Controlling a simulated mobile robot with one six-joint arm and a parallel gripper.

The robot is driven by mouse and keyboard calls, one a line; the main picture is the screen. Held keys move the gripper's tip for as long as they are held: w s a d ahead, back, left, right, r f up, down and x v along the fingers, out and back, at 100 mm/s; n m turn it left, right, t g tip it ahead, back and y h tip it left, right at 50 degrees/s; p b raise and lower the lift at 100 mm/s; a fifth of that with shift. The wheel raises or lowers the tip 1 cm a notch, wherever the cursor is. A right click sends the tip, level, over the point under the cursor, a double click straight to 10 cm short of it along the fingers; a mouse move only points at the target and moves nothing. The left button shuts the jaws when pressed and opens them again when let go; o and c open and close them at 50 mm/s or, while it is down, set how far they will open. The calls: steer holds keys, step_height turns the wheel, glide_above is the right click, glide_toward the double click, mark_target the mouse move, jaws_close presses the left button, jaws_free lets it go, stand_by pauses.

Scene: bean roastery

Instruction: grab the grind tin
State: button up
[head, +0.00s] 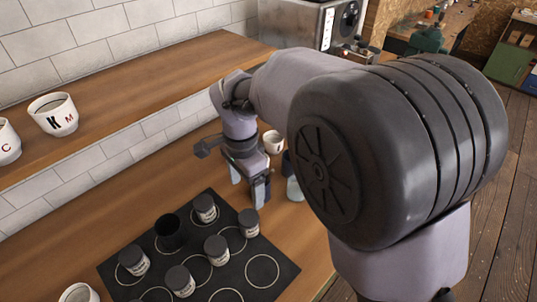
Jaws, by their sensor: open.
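Several small dark-lidded tins with pale labels stand on a black mat (113,268) marked with white circles. They include a back tin (205,208), a right tin (248,222), a middle tin (216,249), a front tin (180,281) and a left tin (133,260). A plain dark open-topped container (170,232) stands among them. The labels are too small to read, so I cannot tell which is the grind tin. My gripper (257,192) is open, pointing down just behind the right tin, apart from it. Its grasp area looks empty.
A white cup (273,142) and a greyish glass-like vessel (294,190) stand behind my gripper, partly hidden by my arm. White lettered cups (54,114) stand on the raised wooden shelf (150,88) at left. Another cup (79,293) is at the bottom edge.

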mark_target(248, 219)
steer(key=f+b, duration=0.1)
steer(key=f, duration=0.3)
steer(key=f+b, duration=0.2)
steer(key=f, duration=0.2)
steer(key=s+f+b, duration=0.1)
steer(key=f, duration=0.2)
steer(key=shift+a+f+b, duration=0.1)
steer(key=shift+f+b, duration=0.2)
steer(key=shift+f, duration=0.1)
steer(key=f+b, duration=0.2)
steer(key=f, duration=0.1)
steer(key=w+f, duration=0.1)
steer(key=f, duration=0.1)
steer(key=shift+f+b, duration=0.1)
steer(key=shift+b, duration=0.3)
steer(key=shift+s, duration=0.1)
steer(key=shift+r, duration=0.2)
steer(key=c, duration=1.5)
